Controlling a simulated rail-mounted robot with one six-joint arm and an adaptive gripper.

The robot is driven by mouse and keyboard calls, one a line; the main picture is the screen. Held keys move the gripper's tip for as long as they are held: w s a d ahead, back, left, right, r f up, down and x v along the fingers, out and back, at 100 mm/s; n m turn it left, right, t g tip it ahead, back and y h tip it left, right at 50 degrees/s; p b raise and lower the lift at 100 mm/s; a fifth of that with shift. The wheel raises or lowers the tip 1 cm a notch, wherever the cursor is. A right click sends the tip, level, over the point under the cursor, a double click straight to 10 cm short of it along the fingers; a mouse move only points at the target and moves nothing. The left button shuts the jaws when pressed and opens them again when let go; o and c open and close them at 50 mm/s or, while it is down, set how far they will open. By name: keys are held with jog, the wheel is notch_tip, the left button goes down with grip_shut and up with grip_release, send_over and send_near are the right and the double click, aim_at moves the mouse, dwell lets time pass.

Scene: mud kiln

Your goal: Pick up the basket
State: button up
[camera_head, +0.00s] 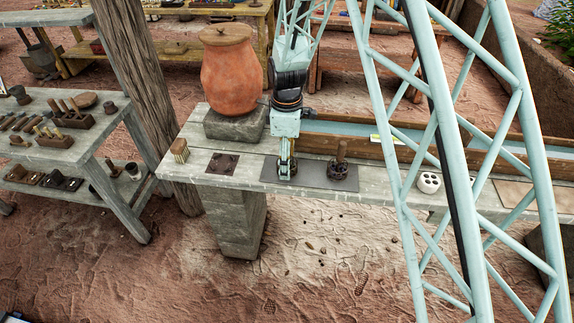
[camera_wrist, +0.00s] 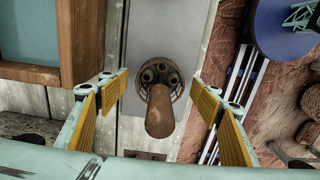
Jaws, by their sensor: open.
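My gripper (camera_head: 287,168) points down over the grey mat on the bench; its jaws are spread. In the wrist view my gripper (camera_wrist: 160,103) has its yellow-padded fingers on either side of a small round dark basket (camera_wrist: 160,70) with an upright brown handle. Gaps show between both fingers and the handle, so nothing is held. In the head view a similar dark basket with a wooden handle (camera_head: 342,170) stands upright on the mat to the right of my gripper.
A clay pot (camera_head: 228,72) on a stone block stands close behind left. A wooden trough (camera_head: 370,142) runs along the bench's back. A brush (camera_head: 180,150), dark plate (camera_head: 222,163) and white holed block (camera_head: 428,182) sit on the bench. A tool table (camera_head: 75,150) stands left.

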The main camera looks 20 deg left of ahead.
jog(key=shift+f, duration=0.7)
jog(key=c, duration=1)
